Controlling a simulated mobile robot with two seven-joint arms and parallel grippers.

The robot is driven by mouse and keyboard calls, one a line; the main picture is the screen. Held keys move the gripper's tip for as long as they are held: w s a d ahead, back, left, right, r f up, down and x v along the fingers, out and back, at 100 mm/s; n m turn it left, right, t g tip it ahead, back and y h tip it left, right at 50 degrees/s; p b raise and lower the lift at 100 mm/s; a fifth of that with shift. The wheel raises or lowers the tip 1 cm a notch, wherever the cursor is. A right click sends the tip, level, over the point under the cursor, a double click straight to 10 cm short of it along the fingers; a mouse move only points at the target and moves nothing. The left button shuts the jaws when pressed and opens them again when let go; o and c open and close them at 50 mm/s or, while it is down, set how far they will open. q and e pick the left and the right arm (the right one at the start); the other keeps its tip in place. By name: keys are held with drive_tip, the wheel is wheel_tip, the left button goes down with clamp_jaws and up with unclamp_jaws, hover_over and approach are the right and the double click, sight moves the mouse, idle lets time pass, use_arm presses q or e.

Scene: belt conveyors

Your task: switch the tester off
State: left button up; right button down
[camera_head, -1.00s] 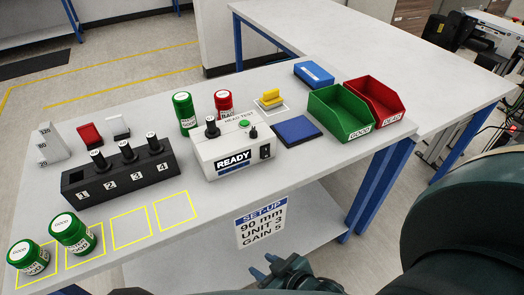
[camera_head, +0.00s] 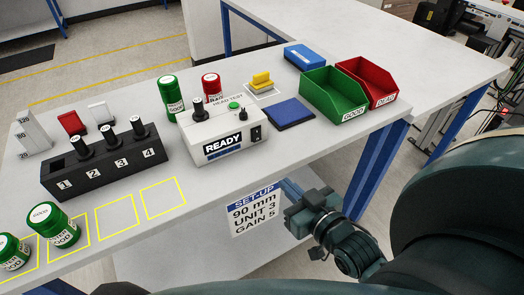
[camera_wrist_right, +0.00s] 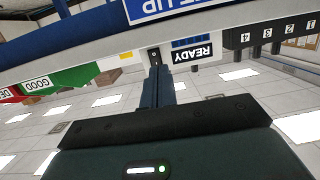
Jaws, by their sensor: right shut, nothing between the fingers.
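The tester (camera_head: 190,135) is a white box on the table, with a READY display (camera_head: 222,146), a green button (camera_head: 234,105) and a black knob on top. A black switch (camera_head: 256,133) sits at the right of its front face; its position is too small to tell. My right gripper (camera_head: 288,187) is shut and empty, below and in front of the table edge beside the set-up sign. In the right wrist view, upside down, the shut fingers (camera_wrist_right: 158,72) point towards the switch (camera_wrist_right: 154,55), apart from it. My left gripper is out of view.
The set-up sign (camera_head: 255,210) hangs from the table's front edge. A black holder (camera_head: 105,172) with numbered slots stands left of the tester. A blue pad (camera_head: 290,113), a green bin (camera_head: 335,100) and a red bin (camera_head: 375,85) stand to its right.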

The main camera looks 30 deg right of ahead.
sight(256, 139)
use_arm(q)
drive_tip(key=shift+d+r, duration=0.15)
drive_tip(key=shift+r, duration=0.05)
use_arm(e)
drive_tip(key=shift+d+r+t+h, duration=0.35)
drive_tip(key=shift+d+r, duration=0.35)
drive_tip(key=shift+r, duration=0.3)
use_arm(q)
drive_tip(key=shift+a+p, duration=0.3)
drive_tip(key=shift+p, duration=0.35)
use_arm(e)
drive_tip(key=w, duration=0.4)
drive_tip(key=w+f, duration=0.1)
drive_tip(key=w, duration=0.9)
drive_tip(key=shift+f, duration=0.4)
